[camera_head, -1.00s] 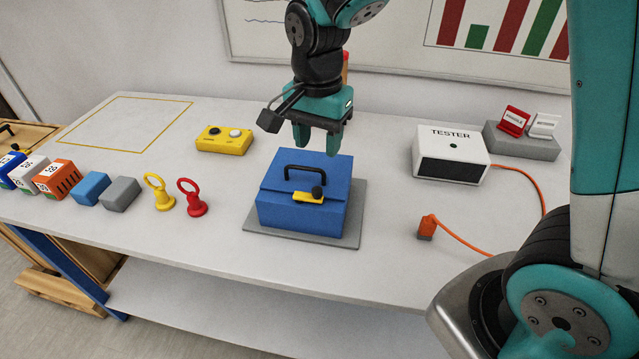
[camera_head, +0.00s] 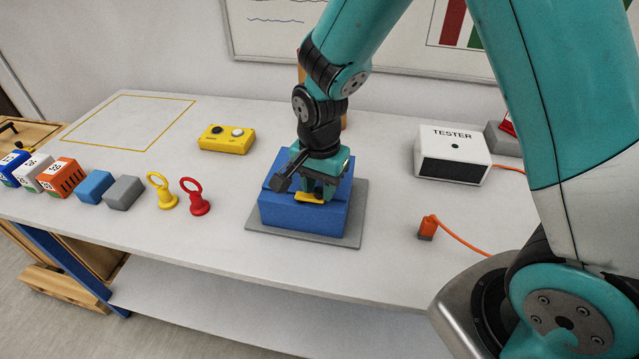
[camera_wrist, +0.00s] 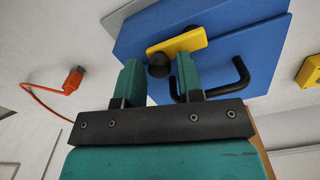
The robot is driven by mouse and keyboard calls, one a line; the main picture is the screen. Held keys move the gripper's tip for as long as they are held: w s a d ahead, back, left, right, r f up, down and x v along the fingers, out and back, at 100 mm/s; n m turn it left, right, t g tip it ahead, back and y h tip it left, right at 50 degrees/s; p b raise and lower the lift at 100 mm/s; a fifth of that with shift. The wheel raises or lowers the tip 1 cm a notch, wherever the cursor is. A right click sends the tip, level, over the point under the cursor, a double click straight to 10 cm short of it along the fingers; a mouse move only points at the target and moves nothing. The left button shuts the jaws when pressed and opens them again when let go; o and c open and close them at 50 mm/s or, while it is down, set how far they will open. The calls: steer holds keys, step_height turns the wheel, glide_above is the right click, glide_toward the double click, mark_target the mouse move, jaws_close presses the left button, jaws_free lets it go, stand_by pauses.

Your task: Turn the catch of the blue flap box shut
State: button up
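The blue flap box (camera_head: 302,215) stands on a grey plate (camera_head: 350,236) on the table, its flap lying down. Its yellow catch (camera_head: 308,198) is on the lid side by the front edge; it also shows in the wrist view (camera_wrist: 188,44), slanted across the blue surface. The catch's black knob (camera_wrist: 158,65) sits between my fingertips. My gripper (camera_head: 318,189) points down over the box front, fingers apart on either side of the knob (camera_wrist: 159,70); I cannot tell whether they touch it. The black handle (camera_wrist: 240,75) lies beside my right finger in the wrist view. My wrist hides part of the lid.
A yellow button box (camera_head: 226,139) stands behind left. The table in front is narrow.

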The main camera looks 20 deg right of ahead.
jaws_close()
steer(key=shift+w+d+n+p, duration=0.15)
steer(key=shift+w+n, duration=0.25)
steer(key=shift+n, duration=0.75)
steer(key=shift+w+d+n+p, duration=0.15)
steer(key=shift+w+n, duration=0.2)
steer(key=shift+n, duration=0.8)
steer(key=shift+o, duration=1.7)
jaws_free()
step_height(320, 180, up, 18)
steer(key=b, duration=0.1)
steer(key=shift+f, duration=0.25)
steer(key=shift+s, duration=0.1)
